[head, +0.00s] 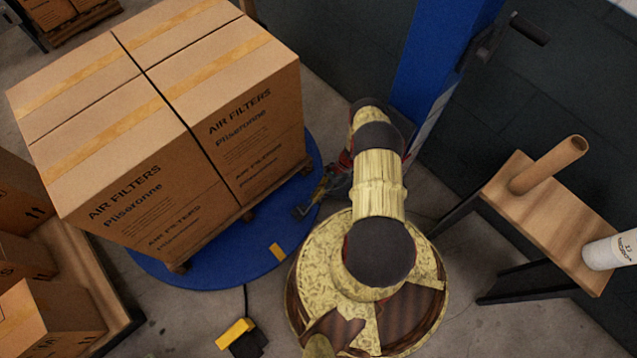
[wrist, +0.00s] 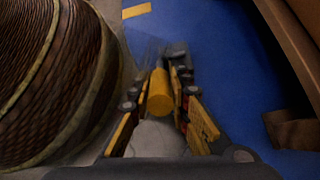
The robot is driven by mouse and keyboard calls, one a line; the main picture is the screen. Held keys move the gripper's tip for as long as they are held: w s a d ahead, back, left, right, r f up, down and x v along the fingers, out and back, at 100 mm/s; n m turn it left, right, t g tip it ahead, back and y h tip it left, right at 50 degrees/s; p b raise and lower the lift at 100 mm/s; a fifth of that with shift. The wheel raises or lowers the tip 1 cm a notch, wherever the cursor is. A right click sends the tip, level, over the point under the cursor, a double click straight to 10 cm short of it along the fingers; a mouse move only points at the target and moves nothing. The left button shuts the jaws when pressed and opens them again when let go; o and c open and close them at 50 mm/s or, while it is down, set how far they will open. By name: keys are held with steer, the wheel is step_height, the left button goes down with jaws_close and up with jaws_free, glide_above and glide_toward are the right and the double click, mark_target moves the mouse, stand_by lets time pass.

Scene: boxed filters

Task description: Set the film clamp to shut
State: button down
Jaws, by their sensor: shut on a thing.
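In the wrist view my gripper (wrist: 160,78) is closed around a short yellow cylinder (wrist: 160,95), which looks like the handle of the film clamp. Its two fingers lie on either side of the cylinder. A pale rounded part sits below it, and the blue turntable lies behind. In the head view my gripper (head: 308,203) is small, low beside the turntable's right edge. The clamp cannot be made out there, so whether it stands open or shut cannot be told.
Stacked air filter boxes (head: 165,130) stand on a pallet on the blue turntable (head: 225,265), close to my gripper. A blue column (head: 430,60) rises behind my arm. A wooden stand (head: 545,215) with a cardboard tube (head: 550,165) is right. A yellow-and-black device (head: 236,333) lies on the floor.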

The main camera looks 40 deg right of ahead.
steer(key=c, duration=1.6)
jaws_free()
steer(key=shift+c, duration=0.2)
steer(key=shift+r, duration=5)
